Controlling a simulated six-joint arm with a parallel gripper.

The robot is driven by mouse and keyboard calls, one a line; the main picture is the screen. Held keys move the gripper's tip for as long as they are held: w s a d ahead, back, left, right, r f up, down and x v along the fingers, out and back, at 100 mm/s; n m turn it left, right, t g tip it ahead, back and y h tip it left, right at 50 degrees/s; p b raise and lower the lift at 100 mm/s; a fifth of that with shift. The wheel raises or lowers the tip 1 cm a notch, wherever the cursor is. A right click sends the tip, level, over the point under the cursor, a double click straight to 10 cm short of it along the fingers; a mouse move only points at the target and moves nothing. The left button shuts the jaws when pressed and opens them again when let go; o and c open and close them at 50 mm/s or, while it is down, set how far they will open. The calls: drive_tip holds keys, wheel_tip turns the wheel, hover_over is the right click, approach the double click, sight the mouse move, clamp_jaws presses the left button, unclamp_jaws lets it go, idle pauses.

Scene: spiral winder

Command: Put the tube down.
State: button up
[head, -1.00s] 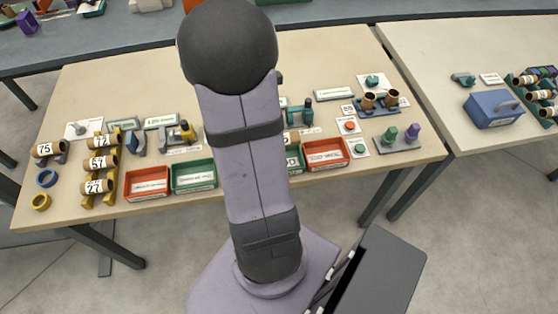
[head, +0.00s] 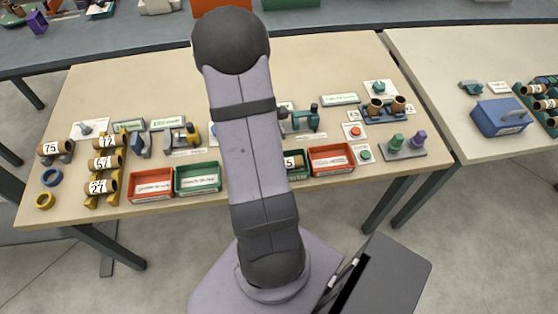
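My gripper is hidden behind my own arm in the head view, so its fingers do not show. A brown tube with a white label, its visible digit a 5 (head: 291,161), shows partly at the second green tray (head: 297,173), just right of my arm. I cannot tell whether it rests in the tray or is held above it. A tube marked 75 (head: 52,149) lies on a grey stand at the far left. Tubes marked 72 (head: 108,142), 57 (head: 103,163) and 27 (head: 100,187) lie on a yellow rack (head: 92,204).
A red tray (head: 151,187) and a green tray (head: 199,179) stand left of my arm. Another red tray (head: 330,160) stands at the right. Small tools, labels, a two-cup stand (head: 386,112) and buttons fill the middle and right. The table's back left is clear.

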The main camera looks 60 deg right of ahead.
drive_tip(key=shift+f, duration=0.15)
drive_tip(key=shift+f+b, duration=0.35)
drive_tip(key=o, duration=0.7)
drive_tip(key=shift+r, duration=0.2)
drive_tip(key=shift+w+r+p, duration=0.1)
drive_tip(key=shift+r+p, duration=0.3)
drive_tip(key=shift+r, duration=0.1)
drive_tip(key=v, duration=1.1)
drive_tip(key=shift+a+r, duration=0.15)
drive_tip(key=shift+r, duration=0.05)
